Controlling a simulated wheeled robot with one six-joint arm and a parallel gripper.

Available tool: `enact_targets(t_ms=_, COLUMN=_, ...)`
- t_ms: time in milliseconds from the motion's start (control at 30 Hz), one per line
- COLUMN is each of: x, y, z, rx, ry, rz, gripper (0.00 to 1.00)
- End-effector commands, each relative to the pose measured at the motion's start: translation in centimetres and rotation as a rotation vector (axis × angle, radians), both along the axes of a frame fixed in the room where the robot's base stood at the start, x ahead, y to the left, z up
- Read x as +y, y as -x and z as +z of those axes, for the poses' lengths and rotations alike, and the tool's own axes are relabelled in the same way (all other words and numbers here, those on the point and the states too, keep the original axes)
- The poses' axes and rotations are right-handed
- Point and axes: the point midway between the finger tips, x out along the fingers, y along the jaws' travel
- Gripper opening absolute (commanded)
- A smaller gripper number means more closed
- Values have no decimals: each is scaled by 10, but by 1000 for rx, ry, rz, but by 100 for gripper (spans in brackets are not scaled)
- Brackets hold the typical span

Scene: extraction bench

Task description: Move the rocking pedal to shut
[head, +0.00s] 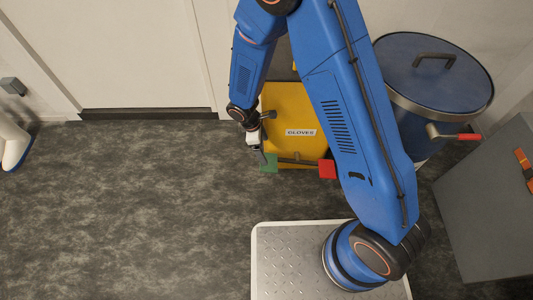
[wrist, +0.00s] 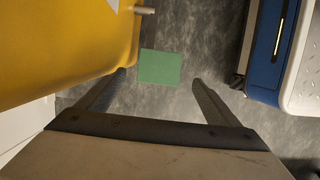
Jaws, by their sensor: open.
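The yellow bin (head: 292,103) labelled "GLOVES" stands by the back wall. At its foot is the rocking pedal, a bar (head: 297,161) with a green pad (head: 268,163) on the left end and a red pad (head: 327,169) on the right end. My gripper (head: 261,155) is beside the green pad, at the bin's left front. In the wrist view my gripper (wrist: 160,79) is open and empty, and the green pad (wrist: 160,67) shows between and beyond the fingertips. Contact with the pad cannot be told. The yellow bin (wrist: 60,45) fills the upper left there; the red pad is out of that view.
A blue lidded drum (head: 435,75) with a red-tipped lever (head: 457,135) stands right of the bin, partly behind my arm. A grey cabinet (head: 490,205) is at the right. A door (head: 145,55) is at the back left. The dark floor (head: 130,210) at left is clear.

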Motion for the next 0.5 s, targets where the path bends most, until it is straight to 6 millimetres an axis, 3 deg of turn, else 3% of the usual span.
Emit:
enact_targets(t_ms=200, x=10, y=-1, z=39, rx=-2, ry=-1, rz=1, gripper=86)
enact_targets(t_ms=500, x=17, y=-1, z=68, rx=1, ry=1, rz=0, gripper=86)
